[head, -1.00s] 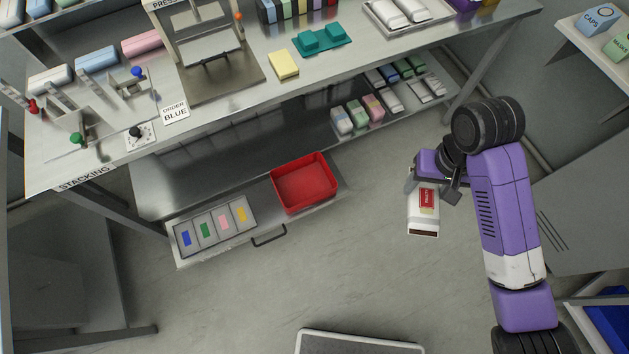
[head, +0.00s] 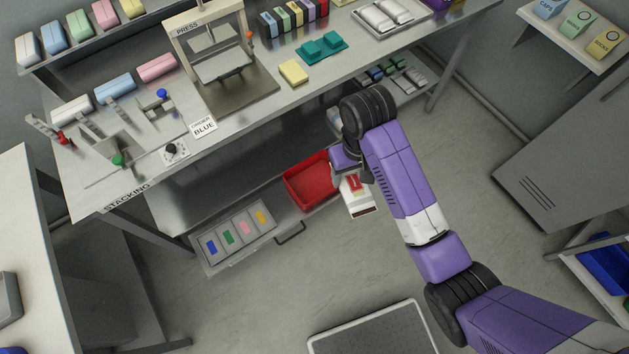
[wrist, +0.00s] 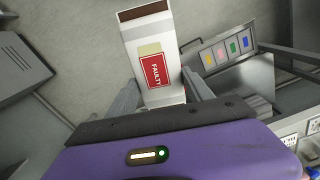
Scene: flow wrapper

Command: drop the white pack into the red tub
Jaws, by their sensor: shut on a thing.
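The white pack (head: 359,203) has a red label and a dark end; in the wrist view the label on the pack (wrist: 152,40) reads FAULTY. My gripper (head: 350,178) is shut on it, with one finger on each side in the wrist view (wrist: 160,98). The pack's height above the tub is hard to tell. The visible part of the tub's inside looks empty.
The bench (head: 240,120) with the press (head: 215,65) stands above and behind. A grey-topped platform (head: 375,332) lies on the floor in front. Open floor lies between.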

